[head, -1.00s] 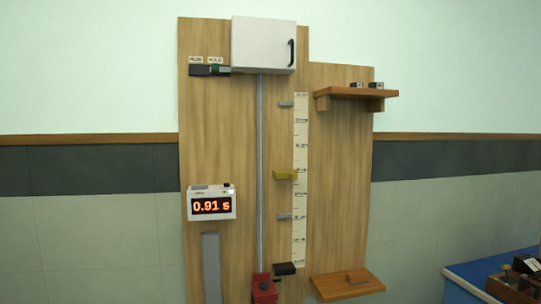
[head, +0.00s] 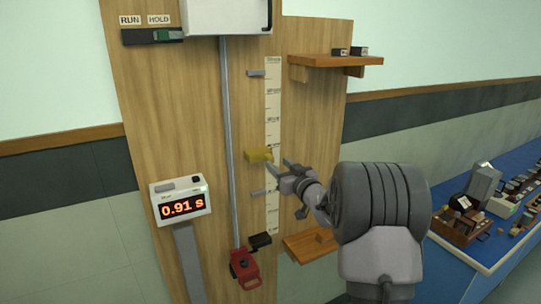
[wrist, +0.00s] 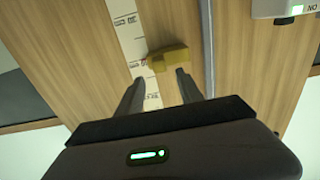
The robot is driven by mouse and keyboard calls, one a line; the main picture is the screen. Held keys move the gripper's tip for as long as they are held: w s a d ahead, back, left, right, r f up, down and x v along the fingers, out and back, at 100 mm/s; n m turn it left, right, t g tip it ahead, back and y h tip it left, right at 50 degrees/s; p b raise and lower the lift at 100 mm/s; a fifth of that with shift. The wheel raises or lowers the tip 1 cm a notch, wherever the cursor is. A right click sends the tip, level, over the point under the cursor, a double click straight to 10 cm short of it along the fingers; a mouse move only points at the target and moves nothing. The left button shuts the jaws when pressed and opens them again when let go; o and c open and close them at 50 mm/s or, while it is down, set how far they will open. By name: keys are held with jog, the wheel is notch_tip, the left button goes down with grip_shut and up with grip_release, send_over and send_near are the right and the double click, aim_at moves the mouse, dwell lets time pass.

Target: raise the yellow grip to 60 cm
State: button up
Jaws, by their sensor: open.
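In the wrist view the yellow grip (wrist: 168,59) lies just beyond my fingertips, nearer the right finger. The scale (wrist: 127,30) runs beside it, its marks too small to read surely. My gripper (head: 279,165) is open and empty, just right of the grip in the head view. In the wrist view my gripper (wrist: 158,80) shows its two fingers spread apart. I cannot tell whether a finger touches the grip.
Grey pegs (head: 256,73) stick out above and below the grip. A metal rod (head: 229,140) runs left of the scale, with a red block (head: 244,268) low on it. A timer (head: 181,203) reads 0.91 s. Wooden shelves (head: 335,60) are at right; a cluttered blue bench (head: 450,238) stands beyond.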

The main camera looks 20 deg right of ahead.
aim_at(272, 158)
jog(key=w, duration=0.5)
jog(key=shift+w+a+p, duration=0.1)
jog(key=shift+w+p, duration=0.05)
jog(key=shift+p, duration=0.25)
jog(key=shift+r, duration=0.1)
grip_shut()
dwell(0.9)
